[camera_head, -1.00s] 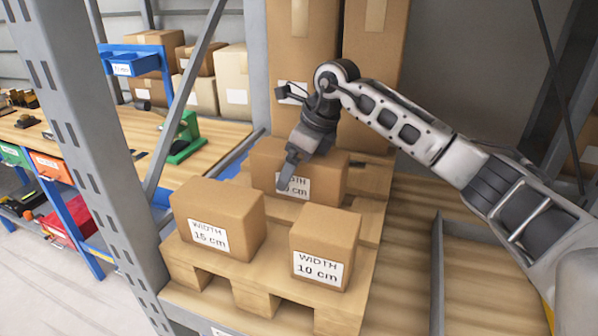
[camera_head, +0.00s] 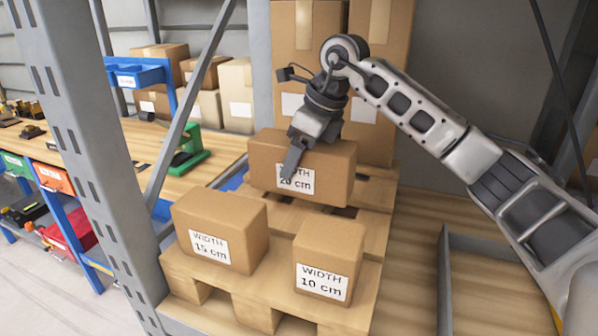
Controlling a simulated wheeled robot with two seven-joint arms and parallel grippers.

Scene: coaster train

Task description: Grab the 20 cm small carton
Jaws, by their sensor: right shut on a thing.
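The 20 cm carton (camera_head: 325,183) is a brown box with a white width label, at the back of the wooden pallet. My right gripper (camera_head: 290,172) is on it from above, with one finger down its front face across the label. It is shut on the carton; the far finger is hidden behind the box. The carton appears raised a little above the pallet. The 15 cm carton (camera_head: 222,218) stands front left on the pallet and the 10 cm carton (camera_head: 328,245) front right. My left gripper is not in view.
The pallet (camera_head: 230,295) sits on a shelf behind a grey metal upright (camera_head: 85,150) and brace. Tall cartons (camera_head: 385,110) stand behind the 20 cm carton. A wooden workbench (camera_head: 140,140) lies to the left.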

